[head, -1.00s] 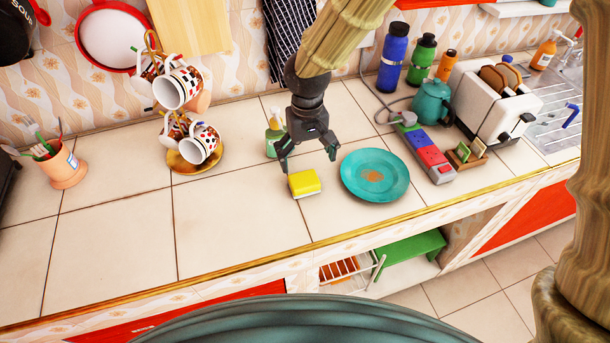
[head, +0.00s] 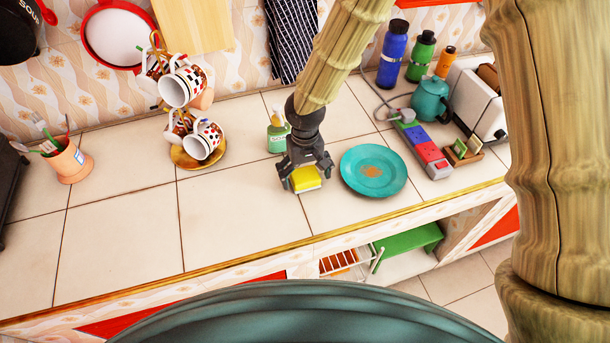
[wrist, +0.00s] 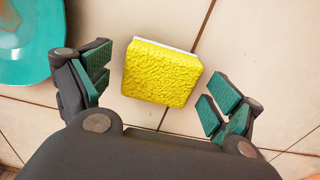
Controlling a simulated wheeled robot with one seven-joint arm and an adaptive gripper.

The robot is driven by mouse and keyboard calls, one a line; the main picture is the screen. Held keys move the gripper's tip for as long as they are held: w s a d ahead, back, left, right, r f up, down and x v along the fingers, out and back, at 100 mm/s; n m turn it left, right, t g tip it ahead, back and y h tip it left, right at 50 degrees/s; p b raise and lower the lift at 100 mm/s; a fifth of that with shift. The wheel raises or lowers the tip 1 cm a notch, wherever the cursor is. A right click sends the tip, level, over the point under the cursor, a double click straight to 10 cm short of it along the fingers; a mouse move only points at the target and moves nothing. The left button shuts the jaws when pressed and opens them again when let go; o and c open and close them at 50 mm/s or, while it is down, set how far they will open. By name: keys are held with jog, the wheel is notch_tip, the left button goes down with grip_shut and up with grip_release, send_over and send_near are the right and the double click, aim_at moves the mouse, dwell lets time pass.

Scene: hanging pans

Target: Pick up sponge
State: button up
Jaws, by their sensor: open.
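The yellow sponge (head: 306,179) lies on the tiled counter, left of the teal plate. In the wrist view the sponge (wrist: 161,73) shows its rough yellow top and a thin white edge at the back. My gripper (head: 307,184) is right over the sponge, pointing down. Its fingers are open, one on each side of the sponge. In the wrist view my gripper (wrist: 158,88) shows teal pads with gaps between them and the sponge. How far the fingertips are above the counter is hard to tell.
The teal plate (head: 374,171) lies close on the right. A green soap bottle (head: 278,133) stands just behind my gripper. A mug tree with cups (head: 203,139) stands to the left. A power strip (head: 424,146) is beyond the plate. The counter at front left is clear.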

jog(key=shift+f, duration=0.35)
jog(key=c, duration=0.9)
jog(key=shift+c, duration=0.2)
jog(key=shift+r+b, duration=0.3)
jog(key=shift+r, duration=0.2)
jog(key=shift+s+r+b, duration=0.2)
jog(key=shift+r+b, duration=0.2)
jog(key=shift+r, duration=0.2)
jog(key=shift+s+r+b, duration=0.2)
jog(key=shift+r+b, duration=0.2)
jog(key=shift+r, duration=0.2)
jog(key=s+b, duration=0.1)
jog(key=s, duration=0.4)
jog(key=s+r+b, duration=0.1)
jog(key=s, duration=0.4)
jog(key=s+b, duration=0.2)
jog(key=s, duration=0.3)
jog(key=shift+s+r, duration=0.1)
jog(key=shift+r, duration=0.25)
jog(key=shift+o, duration=0.2)
